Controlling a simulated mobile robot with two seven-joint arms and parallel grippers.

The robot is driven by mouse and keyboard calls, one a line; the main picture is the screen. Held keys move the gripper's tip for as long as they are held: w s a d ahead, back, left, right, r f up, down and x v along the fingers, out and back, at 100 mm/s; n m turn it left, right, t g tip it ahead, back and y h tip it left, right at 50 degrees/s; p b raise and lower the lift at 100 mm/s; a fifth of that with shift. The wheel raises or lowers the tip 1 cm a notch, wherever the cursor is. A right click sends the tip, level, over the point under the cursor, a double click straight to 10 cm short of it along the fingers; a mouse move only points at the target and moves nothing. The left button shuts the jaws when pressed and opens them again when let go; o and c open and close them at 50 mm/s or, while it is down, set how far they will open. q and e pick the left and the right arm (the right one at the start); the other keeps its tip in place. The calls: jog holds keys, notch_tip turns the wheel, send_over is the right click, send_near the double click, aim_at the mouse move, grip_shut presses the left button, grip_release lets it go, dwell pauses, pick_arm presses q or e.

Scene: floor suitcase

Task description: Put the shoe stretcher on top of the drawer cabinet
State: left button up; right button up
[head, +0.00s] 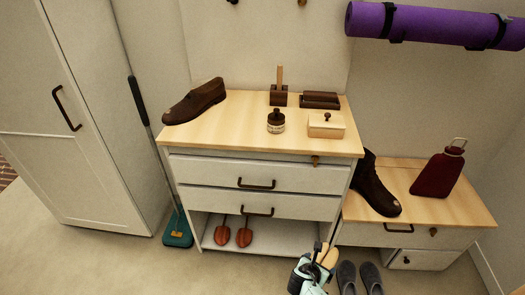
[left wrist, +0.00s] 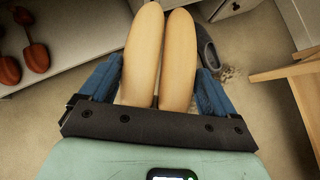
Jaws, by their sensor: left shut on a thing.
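The shoe stretcher (left wrist: 160,55), two pale wooden rounded halves side by side, is between the blue fingers of my left gripper (left wrist: 155,92). In the head view my left gripper (head: 318,266) is low, in front of the lower right corner of the drawer cabinet. Only a small part of the shoe stretcher (head: 328,257) shows there. The drawer cabinet (head: 225,132) has a light wooden top, well above and behind the gripper. On its top are a brown shoe, a brush on a block, a small jar, a dark brown block and a lidded wooden box. My right gripper is out of view.
The front left and middle of the cabinet top are free. Two red-brown shoe trees (head: 222,233) lie on its bottom shelf. A lower bench (head: 430,205) at right bears a dark boot and a red bottle. Grey slippers (head: 358,278) lie on the floor beside my left gripper.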

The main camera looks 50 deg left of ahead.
pick_arm(q)
jog(key=w+d+r+m+h, duration=0.1)
jog(key=d+r, duration=0.1)
jog(key=r, duration=0.4)
jog(key=w+d+r+m, duration=0.1)
jog(key=d+r, duration=0.2)
jog(key=r, duration=0.4)
jog(key=shift+w+h, duration=0.35)
jog(key=shift+h, duration=0.05)
